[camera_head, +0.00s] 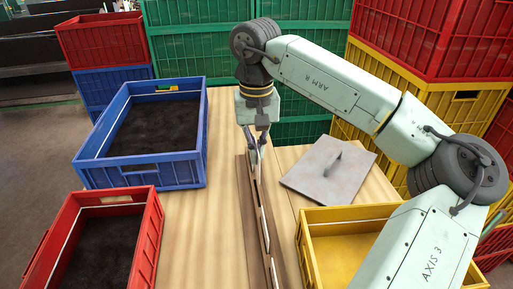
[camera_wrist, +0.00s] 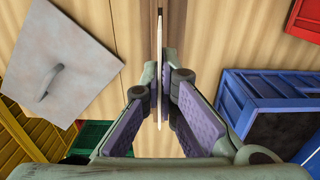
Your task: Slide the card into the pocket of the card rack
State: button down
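The card (camera_wrist: 159,75) shows edge-on as a thin pale strip between my fingertips in the wrist view. My gripper (camera_head: 257,143) points down at the far part of the card rack and also shows in the wrist view (camera_wrist: 159,72). Its fingers look closed on the card from both sides. The card rack (camera_head: 247,215) is a long, narrow, dark brown wooden piece running front to back along the table. Several white upright strips stand in a line along it. The card's lower edge and the pocket below it are hard to make out.
A grey plate with a handle (camera_head: 317,180) lies right of the rack. A blue crate (camera_head: 150,172) and red crate (camera_head: 150,235) stand left, a yellow crate (camera_head: 350,214) front right. Stacked crates stand behind.

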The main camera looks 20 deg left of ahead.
jog(key=shift+f+b, duration=2.35)
jog(key=shift+f, duration=1.25)
jog(key=shift+f+b, duration=1)
jog(key=shift+f, duration=0.35)
jog(key=c, duration=1.7)
grip_release()
jog(key=shift+r+p, duration=2.2)
jog(key=shift+r, duration=0.85)
jog(key=shift+s+f, duration=0.1)
jog(key=shift+f, duration=0.05)
